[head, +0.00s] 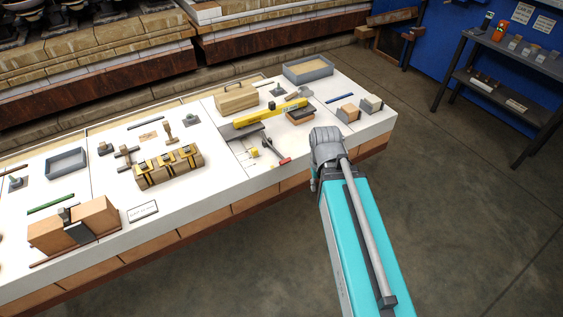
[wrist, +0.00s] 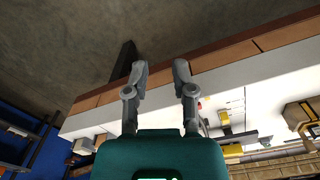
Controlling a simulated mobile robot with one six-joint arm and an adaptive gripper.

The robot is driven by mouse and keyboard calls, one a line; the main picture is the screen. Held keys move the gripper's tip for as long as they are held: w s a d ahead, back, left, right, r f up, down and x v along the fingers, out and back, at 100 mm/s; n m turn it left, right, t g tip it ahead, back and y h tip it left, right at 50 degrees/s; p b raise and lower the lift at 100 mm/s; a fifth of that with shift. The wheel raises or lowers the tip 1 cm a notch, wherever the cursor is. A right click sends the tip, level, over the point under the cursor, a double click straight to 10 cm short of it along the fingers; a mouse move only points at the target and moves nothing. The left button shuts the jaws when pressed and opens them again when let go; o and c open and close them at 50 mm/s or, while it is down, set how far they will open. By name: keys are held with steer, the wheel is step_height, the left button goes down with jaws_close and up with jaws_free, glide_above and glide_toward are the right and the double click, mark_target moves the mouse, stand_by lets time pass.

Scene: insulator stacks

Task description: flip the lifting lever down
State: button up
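A small lever with a red end (head: 284,161) and a dark shaft sits near the front edge of the white bench top. It may be the lifting lever, but I cannot tell for sure, nor its exact tilt. A small red spot (wrist: 200,106) shows in the wrist view, just right of my right finger, and may be the same part. My gripper (wrist: 160,66) has its two grey fingers apart with nothing between them. It is near the bench's front edge, apart from the lever. In the head view my grey and teal arm hides the fingers.
The white bench (head: 225,193) holds a yellow level (head: 262,115), a wooden toolbox (head: 237,97), a strapped block (head: 168,168), grey trays (head: 307,70) and small blocks (head: 347,113). A dark shelf (head: 505,80) stands at right. The floor in front is clear.

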steer(key=shift+w+f, duration=0.35)
steer(key=shift+f, duration=0.05)
steer(key=shift+c, duration=1)
steer(key=w+f+n+h+b, duration=0.1)
steer(key=n, duration=0.1)
steer(key=w+a+f+n+h+b, duration=0.1)
steer(key=w+n+b, duration=0.1)
steer(key=w+a+f+n+b, duration=0.1)
steer(key=w+f+n+b, duration=0.1)
steer(key=shift+w+h, duration=0.25)
steer(key=shift+h, duration=0.15)
jaws_close()
steer(key=w+a+f+n+t+h+b, duration=0.1)
steer(key=w+a+n+h+b, duration=0.1)
steer(key=w+a+n+b, duration=0.2)
steer(key=w+a+f+n+t+h+b, duration=0.1)
steer(key=w+a+f+n+h+b, duration=0.1)
steer(key=w+a+n, duration=0.4)
steer(key=w+a+f+n+t+h+b, duration=0.1)
steer(key=w+a+f+n+h+b, duration=0.1)
steer(key=w+a+n+h+b, duration=0.2)
steer(key=shift+w+a+n+t+b, duration=0.2)
steer(key=shift+a+n+b, duration=0.3)
steer(key=shift+n+b, duration=0.25)
steer(key=shift+w+a+n+t+b, duration=0.2)
steer(key=shift+a+n+b, duration=0.25)
steer(key=shift+n+b, duration=0.3)
steer(key=shift+w+a+r+n, duration=0.2)
steer(key=shift+a+n, duration=0.1)
steer(key=shift+a, duration=0.2)
